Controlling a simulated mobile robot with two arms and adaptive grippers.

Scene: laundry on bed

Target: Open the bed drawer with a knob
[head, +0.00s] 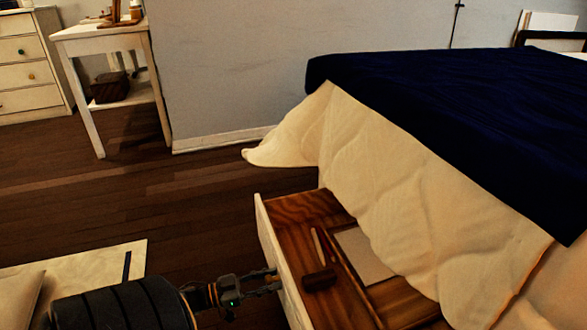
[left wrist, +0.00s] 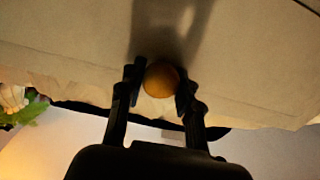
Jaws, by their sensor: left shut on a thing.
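The bed drawer (head: 268,238) is pulled out from under the bed in the head view, with its wooden inside showing. My left gripper (head: 272,281) is at the drawer's front, coming from the left. In the left wrist view, my left gripper (left wrist: 160,85) is shut on a round orange-brown knob (left wrist: 162,78), with a finger on each side of it. The pale drawer front (left wrist: 80,40) fills the upper part of that view. In the head view the knob is hidden by the fingers. My right gripper is not in view.
The drawer holds a brush-like item (head: 319,280) and a flat pale item (head: 364,254). The bed has a dark blue cover (head: 450,110) and a hanging cream sheet (head: 370,190). A white side table (head: 100,35) and dresser (head: 28,60) stand at back left. Wooden floor (head: 200,200) is open left of the drawer.

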